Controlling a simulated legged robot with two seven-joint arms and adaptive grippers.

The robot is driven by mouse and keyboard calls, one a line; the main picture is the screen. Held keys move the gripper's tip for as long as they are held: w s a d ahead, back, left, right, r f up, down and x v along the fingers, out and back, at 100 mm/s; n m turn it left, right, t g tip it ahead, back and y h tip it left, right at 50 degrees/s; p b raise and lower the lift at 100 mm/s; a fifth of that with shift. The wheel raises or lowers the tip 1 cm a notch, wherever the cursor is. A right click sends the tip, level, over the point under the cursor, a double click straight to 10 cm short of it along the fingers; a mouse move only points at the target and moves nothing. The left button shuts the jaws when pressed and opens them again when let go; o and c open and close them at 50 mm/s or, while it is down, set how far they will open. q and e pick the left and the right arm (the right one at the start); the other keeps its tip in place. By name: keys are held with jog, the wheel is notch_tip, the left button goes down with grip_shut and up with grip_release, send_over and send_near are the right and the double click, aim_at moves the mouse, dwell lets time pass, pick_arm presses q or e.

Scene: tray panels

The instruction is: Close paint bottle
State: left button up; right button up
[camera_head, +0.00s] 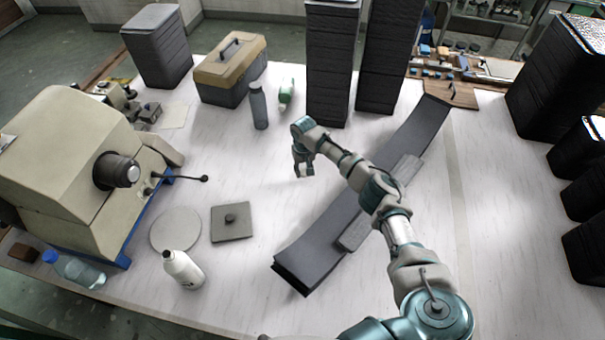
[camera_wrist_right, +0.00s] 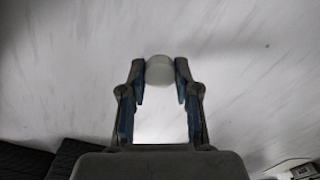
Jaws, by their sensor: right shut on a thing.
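A white bottle (camera_head: 186,271) stands near the front left of the table; its narrow top shows, but I cannot tell whether it is open. My right gripper (camera_head: 303,168) is above the table, up and to the right of this bottle and well apart from it. In the right wrist view, the right gripper (camera_wrist_right: 160,88) is shut on a small pale round piece that looks like a cap (camera_wrist_right: 159,70), held between its fingertips. My left gripper is not in view.
A grey bottle (camera_head: 258,106) and a green-and-white bottle (camera_head: 286,95) stand behind the gripper. A clear bottle (camera_head: 80,270) lies at the left, near a beige machine (camera_head: 70,160). A long dark panel (camera_head: 318,250) lies under my right arm.

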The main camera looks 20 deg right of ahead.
jog(key=a, duration=0.1)
jog(key=s+a+r, duration=0.1)
jog(key=a, duration=0.1)
jog(key=s+a+p, duration=0.1)
jog(key=shift+s+a+r, duration=0.15)
jog(key=shift+a+r, duration=0.05)
jog(key=shift+r, duration=0.1)
jog(key=s+a, duration=0.1)
jog(key=a, duration=0.2)
jog(key=s+a, duration=0.2)
jog(key=a, duration=0.1)
jog(key=s+a+r+p, duration=0.1)
jog(key=s+a, duration=0.1)
jog(key=a, duration=0.1)
jog(key=shift+s+a, duration=0.1)
jog(key=shift+a, duration=0.15)
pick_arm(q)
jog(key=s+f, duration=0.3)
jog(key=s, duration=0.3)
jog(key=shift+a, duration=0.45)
pick_arm(e)
jog(key=shift+s+a, duration=0.15)
jog(key=shift+s, duration=0.05)
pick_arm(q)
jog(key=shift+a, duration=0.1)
pick_arm(e)
jog(key=shift+a, duration=0.15)
